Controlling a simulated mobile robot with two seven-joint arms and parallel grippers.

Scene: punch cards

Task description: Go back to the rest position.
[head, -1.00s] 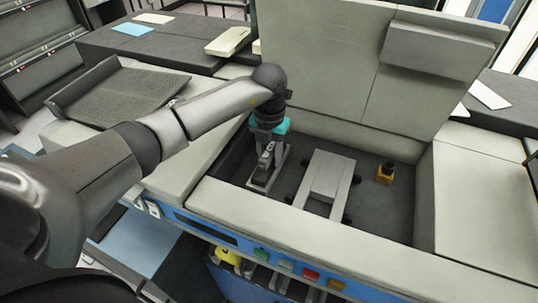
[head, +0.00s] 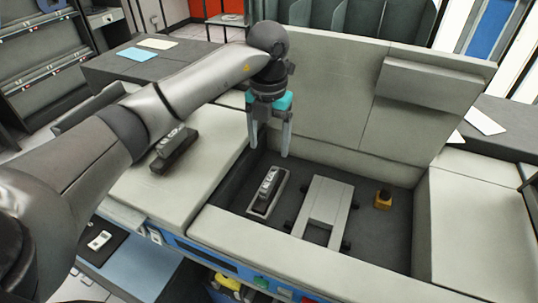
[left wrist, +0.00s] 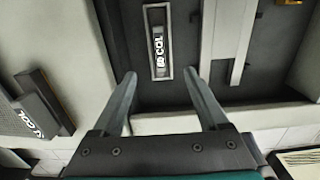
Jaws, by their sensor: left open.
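My left gripper (head: 272,138) is open and empty. It hangs fingers-down above the open recess of the pale machine (head: 330,240). Its two fingers also show apart in the left wrist view (left wrist: 160,76). Below it, a dark block with a light label (head: 268,188) sits in a grey frame on the recess floor. In the left wrist view the block (left wrist: 157,40) reads "80 COL" and lies beyond the fingertips, apart from them. My right gripper is in neither view now.
A grey bracket (head: 323,210) and a small yellow block with a black top (head: 383,200) stand in the recess. A raised lid (head: 345,110) stands behind it. A second dark labelled block (head: 175,149) lies on the machine's left top, near my left arm.

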